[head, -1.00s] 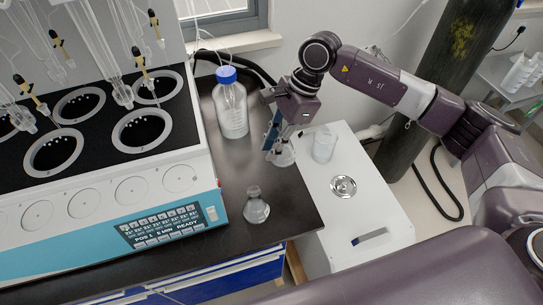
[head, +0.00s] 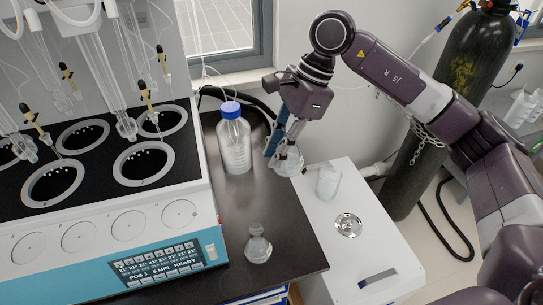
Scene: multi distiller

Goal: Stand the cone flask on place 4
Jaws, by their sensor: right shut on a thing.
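My right gripper (head: 281,147) points down at the right edge of the dark bench and is shut on a clear cone flask (head: 289,161), partly hidden by the fingers. The flask is upright and looks raised above the surface. The distiller (head: 110,225) stands at the left, with several ringed dark wells, such as a front right one (head: 141,165) and a front left one (head: 53,184). I cannot read place numbers on them. My left gripper is out of view.
A second small clear flask (head: 258,247) stands on the bench (head: 232,205). A blue-capped bottle (head: 234,142) stands behind it. A beaker (head: 327,183) stands on a white box (head: 370,225) at the right. Glass tubes hang over the wells.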

